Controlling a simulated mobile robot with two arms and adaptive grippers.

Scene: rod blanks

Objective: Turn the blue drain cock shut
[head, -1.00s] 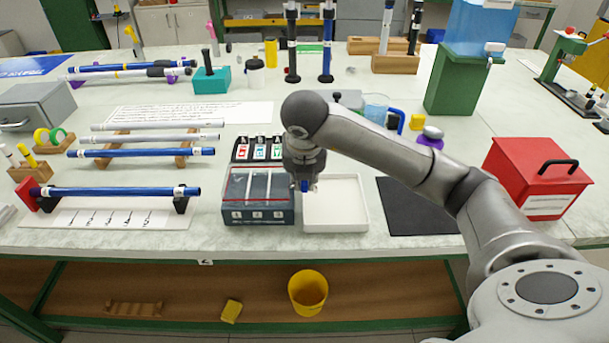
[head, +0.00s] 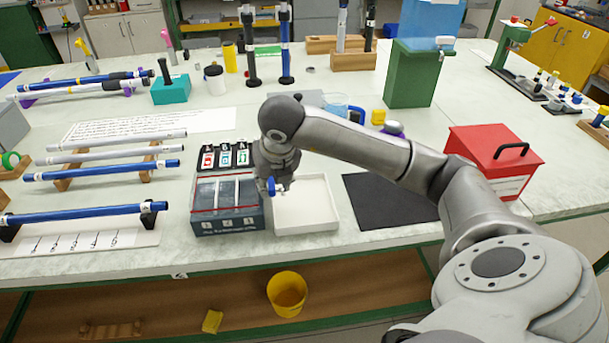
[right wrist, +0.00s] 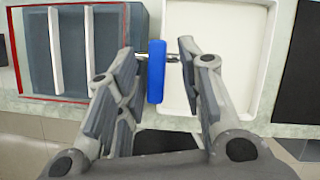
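The blue drain cock (head: 272,186) sits at the right side of a dark box with a clear lid (head: 228,224), by the left edge of a white tray (head: 308,227). In the right wrist view the cock's blue handle (right wrist: 156,72) is a long bar lying across a short metal stem. My right gripper (head: 277,184) is down at the cock. In the right wrist view its fingers (right wrist: 158,62) stand on both sides of the handle, with a gap on each side. My left gripper is not in view.
Small labelled red, green and blue items (head: 225,157) stand behind the box. A black mat (head: 390,202) and a red lidded box (head: 494,160) are to the right. Racks with blue and white rods are to the left. The white tray is empty.

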